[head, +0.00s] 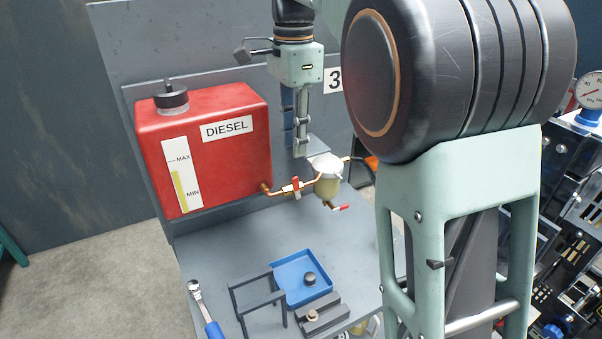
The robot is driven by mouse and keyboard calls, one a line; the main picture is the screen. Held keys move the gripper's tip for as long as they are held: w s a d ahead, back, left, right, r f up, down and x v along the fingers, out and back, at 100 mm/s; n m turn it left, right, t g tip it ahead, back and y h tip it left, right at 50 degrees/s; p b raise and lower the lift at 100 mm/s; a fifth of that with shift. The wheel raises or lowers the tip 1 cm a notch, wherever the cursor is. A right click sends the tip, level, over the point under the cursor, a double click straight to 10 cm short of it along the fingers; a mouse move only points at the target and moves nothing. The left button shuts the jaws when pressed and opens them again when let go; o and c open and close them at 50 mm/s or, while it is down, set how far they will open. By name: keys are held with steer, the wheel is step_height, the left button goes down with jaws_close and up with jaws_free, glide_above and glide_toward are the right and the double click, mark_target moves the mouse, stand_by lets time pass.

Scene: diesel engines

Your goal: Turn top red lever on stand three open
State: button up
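The upper red lever (296,187) is a small red handle on the copper pipe between the red diesel tank (200,150) and the filter bowl (327,183). It stands roughly upright, across the pipe. A lower red lever (340,207) sticks out below the bowl, to the right. My gripper (299,150) points down above the upper lever, apart from it in the picture. Its fingers are seen from the side and overlap, so their opening is unclear. No held object shows. A sign with the number 3 (334,80) is on the stand's back panel (200,45), partly hidden by my arm.
The stand's grey top (225,250) carries a blue tray (296,272) with a black cap (310,279), a dark frame, a dark block (322,315) and a wrench (205,310). My arm fills the right side. Machinery with a gauge (590,90) stands at far right.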

mark_target(295, 177)
step_height(295, 177, down, 10)
steer(key=shift+r+b, duration=0.15)
steer(key=shift+b, duration=0.35)
jaws_close()
